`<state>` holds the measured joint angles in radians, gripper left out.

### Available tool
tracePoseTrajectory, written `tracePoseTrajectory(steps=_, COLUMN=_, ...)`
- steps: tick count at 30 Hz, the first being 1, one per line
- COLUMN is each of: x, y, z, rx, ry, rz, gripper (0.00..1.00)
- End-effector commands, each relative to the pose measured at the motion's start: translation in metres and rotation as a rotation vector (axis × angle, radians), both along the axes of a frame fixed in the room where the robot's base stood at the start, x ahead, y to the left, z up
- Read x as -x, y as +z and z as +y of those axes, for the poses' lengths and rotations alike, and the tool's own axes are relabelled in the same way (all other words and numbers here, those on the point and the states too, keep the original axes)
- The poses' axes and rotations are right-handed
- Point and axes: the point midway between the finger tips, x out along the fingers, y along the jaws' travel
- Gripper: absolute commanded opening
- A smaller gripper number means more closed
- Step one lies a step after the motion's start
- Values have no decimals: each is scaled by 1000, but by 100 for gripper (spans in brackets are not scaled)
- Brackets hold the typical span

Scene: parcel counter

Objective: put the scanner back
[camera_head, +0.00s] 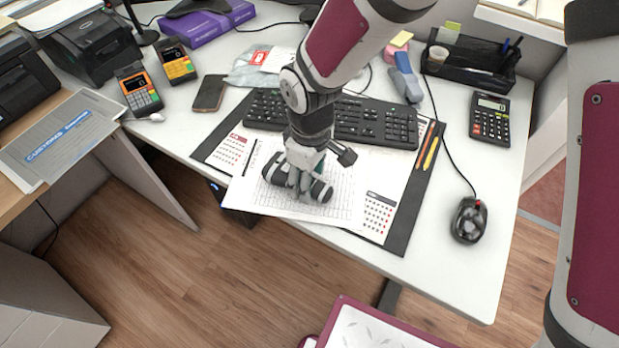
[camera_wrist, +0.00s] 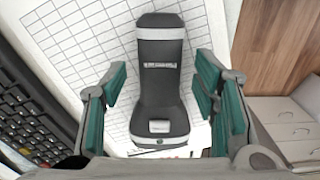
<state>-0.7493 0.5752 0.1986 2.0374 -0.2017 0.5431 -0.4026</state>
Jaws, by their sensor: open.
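The scanner, a dark grey and black handheld device with pale bands, lies on a printed sheet on the desk. In the head view its right end (camera_head: 321,191) shows beside my gripper (camera_head: 300,183), which hides its middle. In the wrist view the scanner (camera_wrist: 160,80) shows almost whole, its wider end towards the bottom. My gripper (camera_wrist: 163,88) is open, with green-padded fingers on either side of the scanner and visible gaps to it. I cannot identify the scanner's holder for certain; a black object with a blue light (camera_head: 217,188) sits at the desk's front edge.
A keyboard (camera_head: 375,122) lies behind the scanner, pens (camera_head: 430,153) to its right. A mouse (camera_head: 468,220) and calculator (camera_head: 490,118) are further right. A phone (camera_head: 210,93) and card terminals (camera_head: 138,90) stand left. The desk's front right (camera_head: 465,280) is clear.

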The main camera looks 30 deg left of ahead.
Motion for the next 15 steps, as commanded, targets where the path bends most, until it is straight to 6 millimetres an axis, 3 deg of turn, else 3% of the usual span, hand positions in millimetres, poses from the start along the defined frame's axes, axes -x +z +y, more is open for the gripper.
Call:
tracePoseTrajectory(steps=9, x=0, y=67, z=1, rx=-4, ry=-1, rz=-3, gripper=55)
tracePoseTrajectory(steps=15, x=0, y=98, z=0, rx=-3, ry=1, rz=-2, gripper=55)
